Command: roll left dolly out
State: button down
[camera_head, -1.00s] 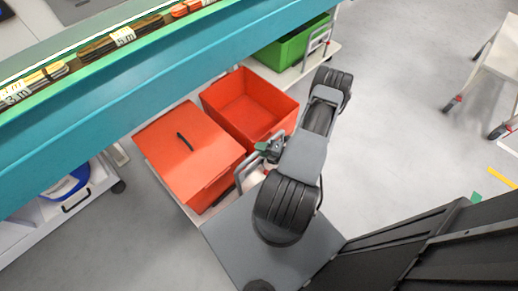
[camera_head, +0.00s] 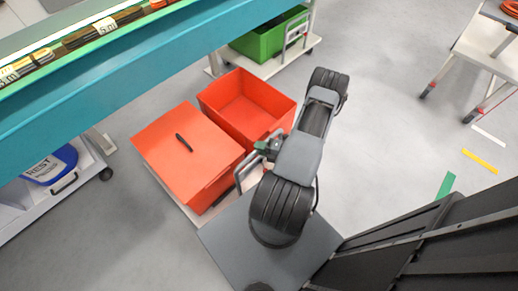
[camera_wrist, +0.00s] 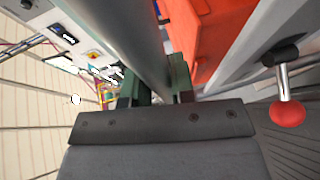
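A low dolly (camera_head: 173,193) carries two orange-red crates side by side. The left crate (camera_head: 187,150) has a lid with a dark handle, and the right crate (camera_head: 247,100) is open and looks empty. A grey bar handle (camera_head: 241,174) rises at the dolly's near end. My gripper (camera_head: 267,149) is at this handle. In the wrist view, its green fingers (camera_wrist: 157,88) stand on both sides of the grey bar (camera_wrist: 143,45) and look closed on it. Their contact is partly hidden by the gripper body. Part of an orange-red crate (camera_wrist: 190,40) shows beyond the bar.
A teal-edged bench (camera_head: 130,75) crosses the upper left. A dolly with a green crate (camera_head: 268,38) stands behind. A white cart with a blue bucket (camera_head: 50,165) is at left. A white table (camera_head: 490,45) is at upper right. Floor between is clear. The wrist view shows a red-knobbed lever (camera_wrist: 287,112).

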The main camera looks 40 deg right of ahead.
jog(key=shift+s, duration=0.2)
jog(key=c, duration=1.3)
grip_release()
jog(key=shift+s, duration=0.1)
jog(key=o, duration=0.3)
jog(key=p+v, duration=0.1)
jog(key=v, duration=1.2)
jog(key=shift+s+d+r, duration=0.15)
jog(key=shift+s+d, duration=0.05)
jog(key=shift+s, duration=0.1)
